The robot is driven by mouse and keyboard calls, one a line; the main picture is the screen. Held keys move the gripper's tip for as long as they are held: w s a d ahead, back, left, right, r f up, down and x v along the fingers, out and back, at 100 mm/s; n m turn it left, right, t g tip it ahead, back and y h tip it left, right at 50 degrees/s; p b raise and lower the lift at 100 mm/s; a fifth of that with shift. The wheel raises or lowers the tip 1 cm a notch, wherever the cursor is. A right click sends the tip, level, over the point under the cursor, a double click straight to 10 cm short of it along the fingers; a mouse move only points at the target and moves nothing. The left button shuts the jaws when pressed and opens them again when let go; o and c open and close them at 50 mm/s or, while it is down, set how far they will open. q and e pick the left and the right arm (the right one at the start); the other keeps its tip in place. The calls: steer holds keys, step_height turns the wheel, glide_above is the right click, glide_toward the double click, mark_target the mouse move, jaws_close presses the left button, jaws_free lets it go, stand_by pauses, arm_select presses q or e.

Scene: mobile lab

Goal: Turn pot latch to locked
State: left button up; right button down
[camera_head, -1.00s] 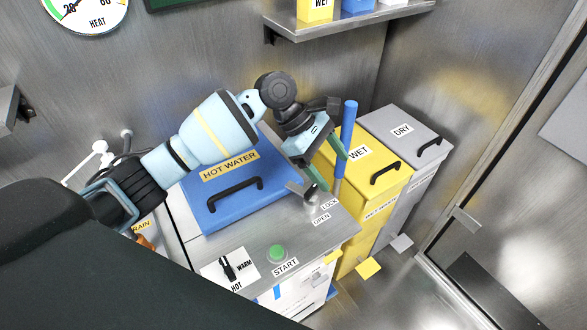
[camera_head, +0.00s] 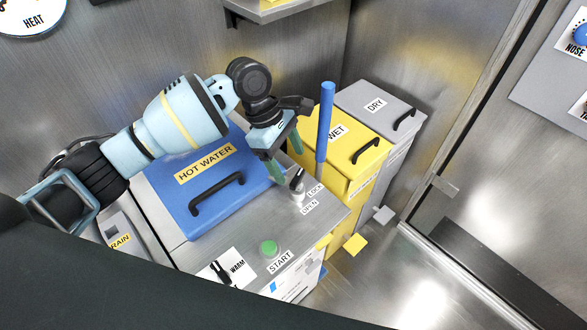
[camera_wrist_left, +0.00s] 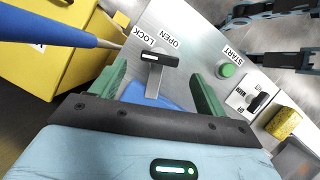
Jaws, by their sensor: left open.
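The pot latch (camera_head: 298,186) is a small knob with a black handle on the steel top, beside the LOCK label (camera_head: 315,189) and the OPEN label (camera_head: 309,207). In the left wrist view the latch's black handle (camera_wrist_left: 158,60) lies crosswise on a metal bar, near the LOCK and OPEN labels. My left gripper (camera_head: 288,160) is open, with its green fingers just above the latch. In the left wrist view the fingers (camera_wrist_left: 158,90) stand to either side of the latch, apart from it. I cannot tell the latch's exact setting.
The blue HOT WATER lid (camera_head: 190,213) is left of the latch. A blue upright rod (camera_head: 325,125) stands close on the right. Yellow WET (camera_head: 355,175) and grey DRY (camera_head: 355,98) bins are beyond. A green START button (camera_head: 268,248) is in front.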

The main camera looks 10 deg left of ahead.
mark_target(296, 176)
arm_select(q)
steer(key=shift+x, duration=1.95)
steer(key=shift+c, duration=0.3)
